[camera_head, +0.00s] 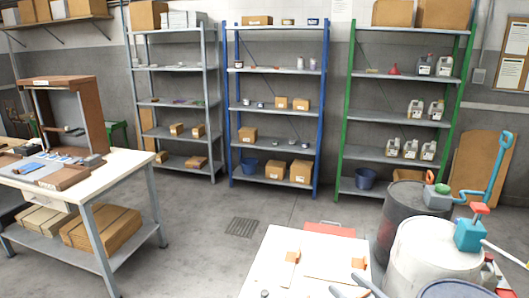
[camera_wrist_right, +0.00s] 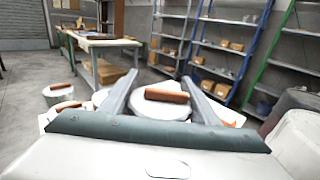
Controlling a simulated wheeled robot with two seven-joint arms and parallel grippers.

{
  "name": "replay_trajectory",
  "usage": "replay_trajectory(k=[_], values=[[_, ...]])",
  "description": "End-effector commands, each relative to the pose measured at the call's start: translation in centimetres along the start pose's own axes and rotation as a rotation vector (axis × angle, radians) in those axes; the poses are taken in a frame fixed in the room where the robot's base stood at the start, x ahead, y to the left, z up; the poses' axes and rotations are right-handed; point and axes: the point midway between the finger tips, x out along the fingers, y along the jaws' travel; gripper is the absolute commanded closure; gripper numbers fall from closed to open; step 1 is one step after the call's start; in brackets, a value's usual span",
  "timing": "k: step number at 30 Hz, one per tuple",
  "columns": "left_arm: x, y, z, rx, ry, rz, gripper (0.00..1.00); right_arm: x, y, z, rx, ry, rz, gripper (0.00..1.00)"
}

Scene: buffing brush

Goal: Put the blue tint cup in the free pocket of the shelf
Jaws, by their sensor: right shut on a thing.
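I cannot pick out the blue tint cup for certain in either view. My right gripper (camera_head: 355,284) is at the bottom of the head view, over the white table. In the right wrist view its two fingers flank a pale round thing with a brown bar (camera_wrist_right: 165,96), and it appears to be shut on this. The free pocket cannot be told. Grey (camera_head: 172,103), blue (camera_head: 277,106) and green (camera_head: 405,115) shelf racks stand along the back wall, with small items on their boards. My left gripper is not in view.
The white table (camera_head: 275,245) in front carries orange-brown blocks (camera_head: 358,263). Drums (camera_head: 415,215) stand at its right. A workbench (camera_head: 125,165) with a brown cabinet (camera_head: 92,112) is at the left. The floor between is open, with a drain grate (camera_head: 242,227).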

Motion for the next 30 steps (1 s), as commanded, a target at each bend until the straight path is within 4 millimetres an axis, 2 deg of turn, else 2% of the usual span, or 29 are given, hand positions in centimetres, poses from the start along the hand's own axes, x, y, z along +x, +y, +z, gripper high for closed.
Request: replay_trajectory(k=[2, 8, 30], values=[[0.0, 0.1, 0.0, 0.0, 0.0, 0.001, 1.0, 0.6, 0.8, 0.3, -0.002, -0.004, 0.003, 0.92], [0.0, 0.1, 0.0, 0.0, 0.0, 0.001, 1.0, 0.3, 1.2, 0.7, -0.003, -0.004, -0.005, 0.92], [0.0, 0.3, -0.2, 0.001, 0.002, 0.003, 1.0, -1.8, 3.4, 2.5, 0.003, -0.001, -0.082, 0.92]])
